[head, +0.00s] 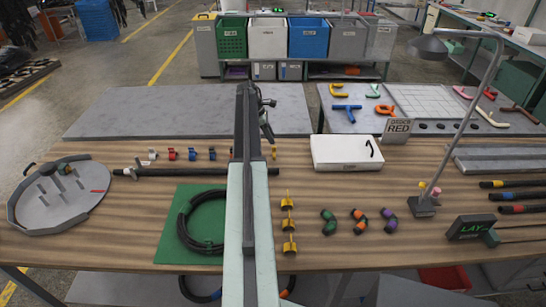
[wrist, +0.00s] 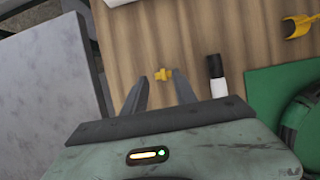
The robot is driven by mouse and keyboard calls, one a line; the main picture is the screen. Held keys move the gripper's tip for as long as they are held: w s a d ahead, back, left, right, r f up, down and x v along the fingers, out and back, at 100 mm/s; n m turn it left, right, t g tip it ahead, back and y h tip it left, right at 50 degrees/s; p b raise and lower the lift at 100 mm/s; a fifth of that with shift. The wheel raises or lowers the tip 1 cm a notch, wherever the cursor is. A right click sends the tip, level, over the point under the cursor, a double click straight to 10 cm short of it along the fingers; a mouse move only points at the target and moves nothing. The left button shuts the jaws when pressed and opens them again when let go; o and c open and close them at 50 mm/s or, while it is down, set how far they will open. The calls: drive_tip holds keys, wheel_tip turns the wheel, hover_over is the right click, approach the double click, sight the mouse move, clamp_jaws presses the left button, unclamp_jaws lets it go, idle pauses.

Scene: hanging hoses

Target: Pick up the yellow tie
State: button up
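The yellow tie (wrist: 163,74) is a small yellow piece on the wooden table. In the head view the yellow tie (head: 274,153) shows just right of my arm, near the table's back edge. My gripper's fingertips are hard to make out there.
A black hose (head: 200,172) runs under my arm; its end (wrist: 217,75) lies right of the fingers in the wrist view. A white box (head: 346,152), yellow clips (head: 288,225) and a green mat (head: 176,235) are nearby. A grey panel (head: 190,108) lies behind.

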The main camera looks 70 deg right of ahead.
sight(274, 147)
drive_tip(key=b+x, duration=0.4)
drive_tip(key=shift+w+a+f+b, duration=0.15)
drive_tip(key=shift+a+f+b, duration=0.25)
drive_tip(key=shift+f, duration=0.1)
drive_tip(key=shift+d+f, duration=0.1)
drive_tip(key=shift+f, duration=0.15)
drive_tip(key=shift+r, duration=0.2)
clamp_jaws()
